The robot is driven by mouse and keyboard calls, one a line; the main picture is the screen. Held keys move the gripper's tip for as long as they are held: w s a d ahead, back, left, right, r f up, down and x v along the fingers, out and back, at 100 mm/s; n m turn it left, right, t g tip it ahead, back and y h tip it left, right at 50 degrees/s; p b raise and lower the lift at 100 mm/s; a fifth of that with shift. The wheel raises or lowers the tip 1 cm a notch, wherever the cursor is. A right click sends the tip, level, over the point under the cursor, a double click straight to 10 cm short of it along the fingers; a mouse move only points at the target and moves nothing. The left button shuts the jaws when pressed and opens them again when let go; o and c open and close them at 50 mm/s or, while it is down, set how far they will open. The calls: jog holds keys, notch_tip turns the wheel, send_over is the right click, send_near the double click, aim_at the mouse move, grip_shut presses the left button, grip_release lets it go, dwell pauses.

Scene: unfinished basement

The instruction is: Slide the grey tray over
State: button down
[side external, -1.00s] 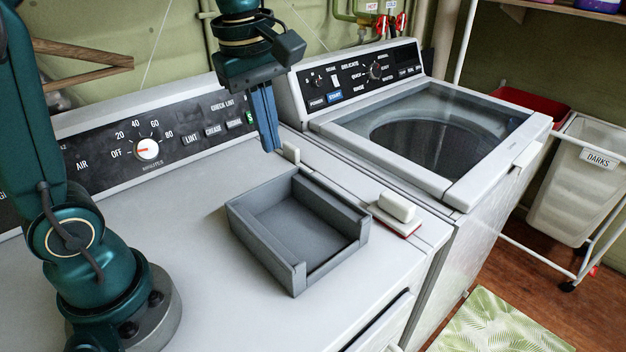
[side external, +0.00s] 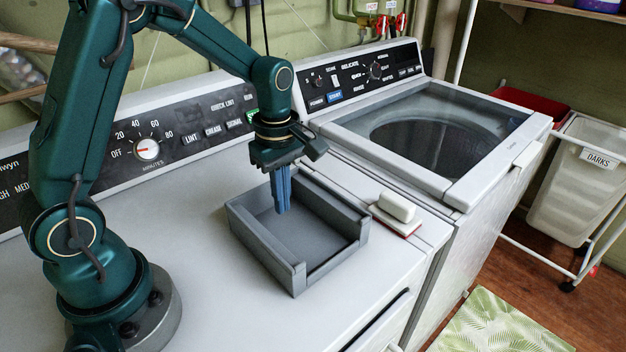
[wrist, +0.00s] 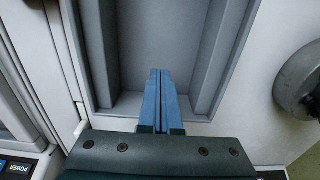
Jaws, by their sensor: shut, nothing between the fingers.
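The grey tray (side external: 262,242) is an empty, open box with a low gap in its front wall. It sits flat on the white dryer top (side external: 190,270), near the right edge. My gripper (side external: 283,210) points down with its blue fingers shut and empty. The fingertips are over or inside the tray, towards its back. In the wrist view the shut fingers (wrist: 160,80) reach over the tray floor (wrist: 160,40) between its side walls. I cannot tell whether the tips touch the floor or a wall.
The washer (side external: 500,165) stands beyond a gap on the right. The dryer's control panel (side external: 200,125) rises behind.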

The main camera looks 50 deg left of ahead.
aim_at(271, 213)
jog(key=shift+a+r, duration=0.15)
jog(key=shift+a, duration=1.85)
jog(key=shift+a, duration=0.1)
jog(key=a, duration=1.7)
jog(key=shift+d, duration=0.1)
